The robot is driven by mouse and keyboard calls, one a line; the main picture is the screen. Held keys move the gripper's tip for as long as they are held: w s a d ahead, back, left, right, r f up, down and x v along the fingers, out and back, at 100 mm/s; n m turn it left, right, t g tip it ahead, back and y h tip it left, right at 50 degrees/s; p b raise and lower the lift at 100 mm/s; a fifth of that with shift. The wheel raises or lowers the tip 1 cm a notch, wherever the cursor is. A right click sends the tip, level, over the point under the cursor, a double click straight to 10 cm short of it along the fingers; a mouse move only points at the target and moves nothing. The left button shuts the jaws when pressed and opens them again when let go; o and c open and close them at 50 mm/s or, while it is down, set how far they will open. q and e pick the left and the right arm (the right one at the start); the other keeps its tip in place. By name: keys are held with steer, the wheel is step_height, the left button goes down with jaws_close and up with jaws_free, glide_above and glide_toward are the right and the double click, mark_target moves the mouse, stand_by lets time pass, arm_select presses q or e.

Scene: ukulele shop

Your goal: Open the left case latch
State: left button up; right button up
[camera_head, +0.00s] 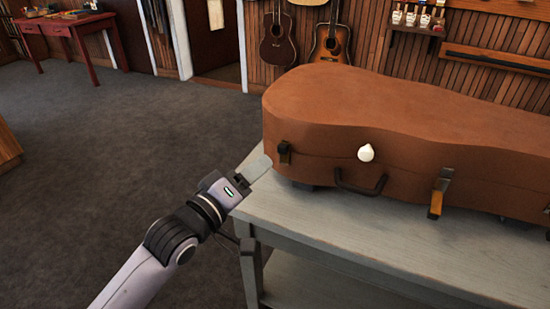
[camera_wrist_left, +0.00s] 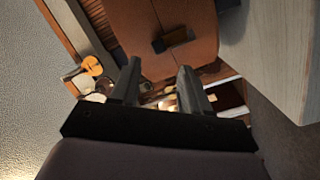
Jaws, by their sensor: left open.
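The brown instrument case (camera_head: 400,120) lies closed on a grey-painted table. Its left latch (camera_head: 284,152) is a small dark piece at the left end of the front side. It also shows in the left wrist view as a dark block (camera_wrist_left: 174,40) on the brown case (camera_wrist_left: 135,22). My left gripper (camera_head: 256,167) is just left of the case end, near the table corner, apart from the latch. In the left wrist view its two dark fingers (camera_wrist_left: 157,80) stand apart with nothing between them, and the latch lies beyond the tips. My right gripper is not in view.
The table (camera_head: 330,225) has bare top in front of the case. A dark handle (camera_head: 362,188), a white round knob (camera_head: 366,153) and a brass-coloured latch (camera_head: 437,200) are on the case front. Guitars (camera_head: 279,38) hang behind. A red table (camera_head: 70,28) stands far left; open floor lies between.

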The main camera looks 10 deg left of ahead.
mark_target(280, 151)
arm_select(q)
steer(key=shift+x, duration=3.6)
steer(key=shift+c, duration=0.3)
steer(key=shift+s, duration=0.1)
jaws_close()
